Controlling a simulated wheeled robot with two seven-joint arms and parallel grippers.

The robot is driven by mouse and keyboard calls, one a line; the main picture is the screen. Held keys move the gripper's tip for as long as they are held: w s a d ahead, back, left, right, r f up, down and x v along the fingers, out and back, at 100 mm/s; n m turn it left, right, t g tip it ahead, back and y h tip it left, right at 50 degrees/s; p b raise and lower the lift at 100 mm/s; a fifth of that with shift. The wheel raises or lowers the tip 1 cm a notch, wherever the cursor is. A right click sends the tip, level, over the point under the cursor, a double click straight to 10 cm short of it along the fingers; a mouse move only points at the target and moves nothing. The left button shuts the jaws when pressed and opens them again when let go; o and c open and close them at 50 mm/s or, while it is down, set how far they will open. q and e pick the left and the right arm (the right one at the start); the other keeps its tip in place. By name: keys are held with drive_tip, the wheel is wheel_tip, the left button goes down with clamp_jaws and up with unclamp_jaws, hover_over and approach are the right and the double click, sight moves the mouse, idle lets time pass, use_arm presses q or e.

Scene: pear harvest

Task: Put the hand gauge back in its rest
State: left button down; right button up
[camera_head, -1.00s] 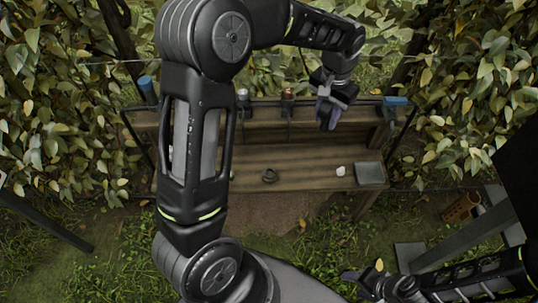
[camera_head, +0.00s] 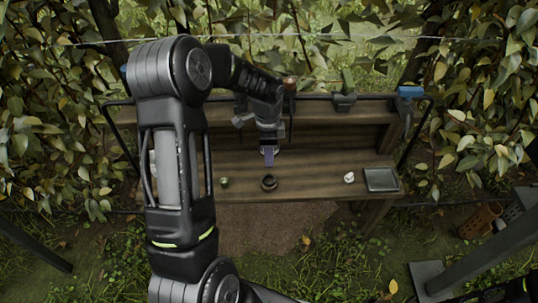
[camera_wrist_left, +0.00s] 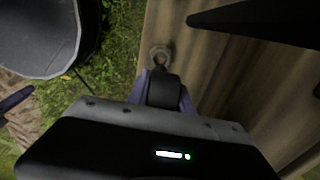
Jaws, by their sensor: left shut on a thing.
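My left gripper (camera_head: 269,157) hangs over the bench, pointing down, behind a dark ring-shaped rest (camera_head: 269,183) on the bench top. In the left wrist view its purple fingers are shut on a dark, blocky thing, which I take as the hand gauge (camera_wrist_left: 162,90). A small grey-brown ring (camera_wrist_left: 161,54) shows just past the gauge; I cannot tell whether it is part of the gauge or the rest. In the head view the gauge is too small to make out. My right gripper is out of view.
The wooden bench (camera_head: 310,187) also carries a small green thing (camera_head: 224,183), a white thing (camera_head: 349,177) and a grey tray (camera_head: 382,180). Leafy rows flank the bench.

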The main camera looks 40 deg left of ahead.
use_arm(q)
drive_tip(key=shift+f, duration=0.1)
wheel_tip(320, 180, down, 5)
drive_tip(key=b, duration=0.4)
drive_tip(key=shift+f+b, duration=0.45)
drive_tip(key=shift+f, duration=0.25)
idle(0.7)
drive_tip(key=shift+f, duration=0.55)
drive_tip(key=shift+f+b, duration=0.65)
idle(0.5)
drive_tip(key=c, duration=1)
unclamp_jaws()
drive_tip(key=shift+c, duration=0.2)
drive_tip(key=shift+a+r+p, duration=0.1)
drive_tip(key=shift+r+p, duration=0.8)
drive_tip(key=shift+r, duration=3.05)
